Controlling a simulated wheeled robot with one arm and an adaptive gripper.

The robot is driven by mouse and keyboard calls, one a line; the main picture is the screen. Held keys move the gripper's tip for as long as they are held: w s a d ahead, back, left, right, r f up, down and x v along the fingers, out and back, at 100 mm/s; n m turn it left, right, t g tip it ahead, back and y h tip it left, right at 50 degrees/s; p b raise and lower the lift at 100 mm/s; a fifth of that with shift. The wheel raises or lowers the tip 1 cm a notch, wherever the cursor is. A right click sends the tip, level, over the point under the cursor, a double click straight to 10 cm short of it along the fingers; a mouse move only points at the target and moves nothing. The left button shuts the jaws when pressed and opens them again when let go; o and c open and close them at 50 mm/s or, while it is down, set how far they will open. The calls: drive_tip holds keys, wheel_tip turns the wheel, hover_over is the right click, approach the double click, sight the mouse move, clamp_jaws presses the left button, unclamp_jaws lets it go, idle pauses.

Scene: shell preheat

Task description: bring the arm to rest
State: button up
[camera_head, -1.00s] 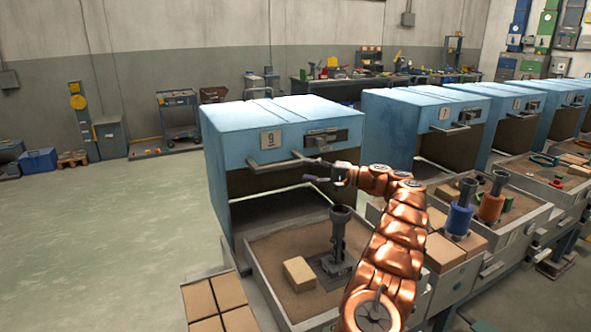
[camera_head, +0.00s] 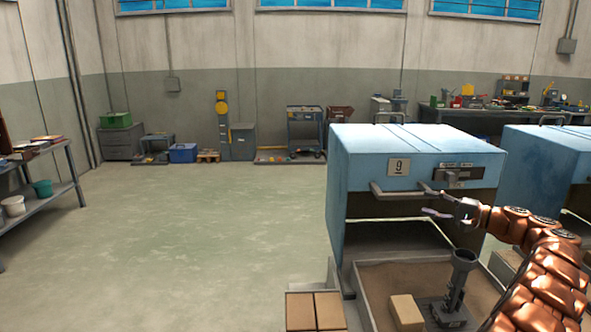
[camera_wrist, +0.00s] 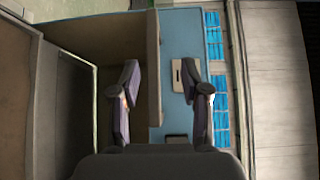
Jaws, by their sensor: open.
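My gripper (camera_head: 436,203) is at the right of the head view, at the end of my copper-coloured arm. Its fingers point left, in front of the blue number 9 hood (camera_head: 420,160) and close to the hood's front handle (camera_head: 400,190). I cannot tell from the head view whether they touch it.
Below my arm is a tray (camera_head: 375,310) with a tan block (camera_head: 406,313) and an upright grey fixture (camera_head: 458,280). A second blue hood (camera_head: 550,170) stands at the right. A shelf table (camera_head: 50,180) is at the left. The floor between is clear.

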drive_tip(key=s+a+r+n+g+p, duration=0.1)
drive_tip(key=s+a+r+g, duration=0.2)
drive_tip(key=a, duration=0.6)
drive_tip(key=s+a+r+n+g, duration=0.15)
drive_tip(key=s+a, duration=0.25)
drive_tip(key=a, duration=0.4)
drive_tip(key=s+a+r+n+g+p, duration=0.1)
drive_tip(key=s+a+g, duration=0.3)
drive_tip(key=a, duration=0.5)
drive_tip(key=s+a+f+n+g+h, duration=0.1)
drive_tip(key=s+a+n+g+h, duration=0.1)
drive_tip(key=s+a, duration=0.6)
drive_tip(key=s+d+f+n+g+h+p, duration=0.15)
drive_tip(key=s+f+h, duration=0.25)
drive_tip(key=s, duration=1)
drive_tip(key=s+d+f+n+g+h, duration=0.1)
drive_tip(key=s+f+g+h, duration=0.2)
drive_tip(key=s, duration=1)
drive_tip(key=s+d+f+t+h, duration=0.1)
drive_tip(key=s+d+f+h, duration=0.3)
drive_tip(key=s+d, duration=0.3)
drive_tip(key=s, duration=0.3)
drive_tip(key=shift+s+n+p, duration=0.2)
drive_tip(key=shift+n+p, duration=0.2)
